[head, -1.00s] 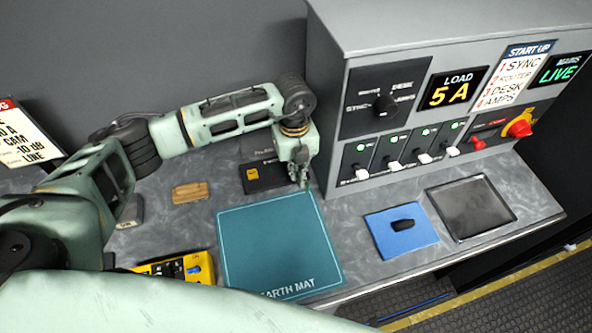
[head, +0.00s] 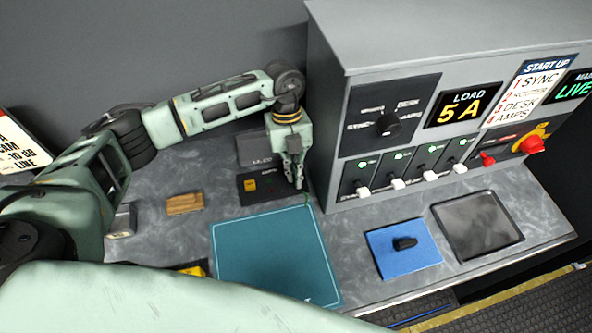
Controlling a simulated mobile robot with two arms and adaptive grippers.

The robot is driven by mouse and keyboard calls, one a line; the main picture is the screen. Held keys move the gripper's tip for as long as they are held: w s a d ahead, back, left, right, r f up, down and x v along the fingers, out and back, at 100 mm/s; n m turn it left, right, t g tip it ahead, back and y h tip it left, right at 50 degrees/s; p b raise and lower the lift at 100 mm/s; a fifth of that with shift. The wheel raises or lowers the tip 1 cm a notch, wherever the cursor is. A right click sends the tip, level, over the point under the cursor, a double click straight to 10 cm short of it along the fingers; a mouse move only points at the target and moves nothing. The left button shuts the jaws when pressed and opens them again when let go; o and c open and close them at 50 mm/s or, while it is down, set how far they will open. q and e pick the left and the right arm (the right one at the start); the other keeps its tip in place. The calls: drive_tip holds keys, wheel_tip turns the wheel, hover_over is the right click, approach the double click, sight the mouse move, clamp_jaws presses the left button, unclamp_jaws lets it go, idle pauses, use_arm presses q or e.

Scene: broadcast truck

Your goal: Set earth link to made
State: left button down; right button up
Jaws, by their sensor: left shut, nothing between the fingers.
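A small dark box (head: 272,192) with an orange-yellow piece (head: 250,185) on its left part lies on the bench behind the teal earth mat. It looks like the earth link, but its lettering is too small to read. My left gripper (head: 297,184) points down at the right end of this box, close to the grey cabinet. Its fingers are shut and empty. They hide part of the box's right side, and I cannot tell whether they touch it. The teal mat (head: 275,255) lies in front, with a thin green lead near its back right corner. My right gripper is not in view.
The grey cabinet (head: 328,120) stands just right of the gripper, with a row of white-tipped switches and a rotary knob (head: 388,124). A blue pad (head: 410,258) and a dark tray (head: 478,232) lie to the right. A wooden block (head: 185,203) lies to the left.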

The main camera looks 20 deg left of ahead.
use_arm(q)
drive_tip(key=shift+f, duration=0.1)
drive_tip(key=shift+s+r, duration=0.25)
drive_tip(key=shift+s, duration=0.05)
drive_tip(key=shift+s+d+r, duration=0.1)
drive_tip(key=shift+s+r, duration=0.05)
drive_tip(key=shift+r, duration=0.05)
drive_tip(key=shift+r+p, duration=0.35)
drive_tip(key=shift+p, duration=0.15)
drive_tip(key=shift+w+r, duration=0.15)
drive_tip(key=shift+w, duration=0.05)
drive_tip(key=shift+s, duration=0.1)
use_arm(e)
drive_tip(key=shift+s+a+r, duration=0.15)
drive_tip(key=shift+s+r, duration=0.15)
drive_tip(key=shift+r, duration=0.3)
